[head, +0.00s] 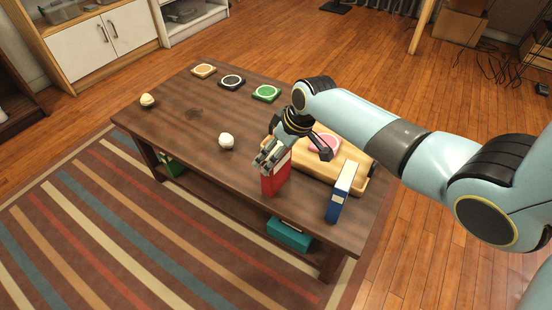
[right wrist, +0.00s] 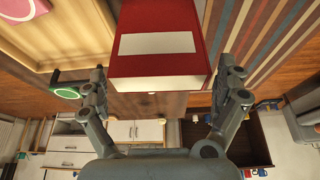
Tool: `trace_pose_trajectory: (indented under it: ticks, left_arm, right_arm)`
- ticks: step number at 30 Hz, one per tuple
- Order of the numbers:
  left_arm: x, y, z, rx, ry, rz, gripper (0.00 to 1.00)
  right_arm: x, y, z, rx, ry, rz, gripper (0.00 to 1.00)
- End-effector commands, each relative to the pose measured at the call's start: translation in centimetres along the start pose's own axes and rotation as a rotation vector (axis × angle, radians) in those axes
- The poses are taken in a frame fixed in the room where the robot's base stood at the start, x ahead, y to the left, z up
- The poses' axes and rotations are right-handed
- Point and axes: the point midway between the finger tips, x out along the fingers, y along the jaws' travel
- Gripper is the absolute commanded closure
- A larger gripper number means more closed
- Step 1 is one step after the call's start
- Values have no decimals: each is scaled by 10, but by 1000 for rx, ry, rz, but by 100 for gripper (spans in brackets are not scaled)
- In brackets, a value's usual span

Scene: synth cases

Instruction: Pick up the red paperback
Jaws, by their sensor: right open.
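The red paperback (head: 274,181) stands upright near the front edge of the dark wooden table (head: 185,120). My right gripper (head: 271,157) is open at the top of the paperback. In the right wrist view the paperback (right wrist: 160,68), red with a white label panel, lies between the two spread fingers. The gripper hides part of the paperback's top in the head view. My left gripper is out of view.
A wooden tray (head: 358,183) with a pink coaster (head: 324,143) is right behind the paperback. A blue binder (head: 342,191) stands to the right. A white ball (head: 226,141) is to the left. Coasters line the back edge. The table's left middle is clear.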

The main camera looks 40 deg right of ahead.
Motion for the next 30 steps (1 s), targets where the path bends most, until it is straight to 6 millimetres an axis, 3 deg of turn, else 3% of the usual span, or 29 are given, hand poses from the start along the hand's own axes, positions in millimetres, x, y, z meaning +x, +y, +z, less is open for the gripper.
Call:
trace_pose_trajectory:
  ticks: [3, 10, 25, 30]
  left_arm:
    - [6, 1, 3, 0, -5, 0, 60]
    - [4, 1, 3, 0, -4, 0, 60]
    - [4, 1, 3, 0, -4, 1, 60]
    - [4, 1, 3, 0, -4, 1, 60]
  right_arm:
    - [11, 0, 1, -1, -1, 0, 0]
    - [10, 0, 0, -1, 1, 1, 0]
    - [10, 0, 0, -1, 0, 1, 65]
    - [10, 1, 0, -1, 1, 2, 67]
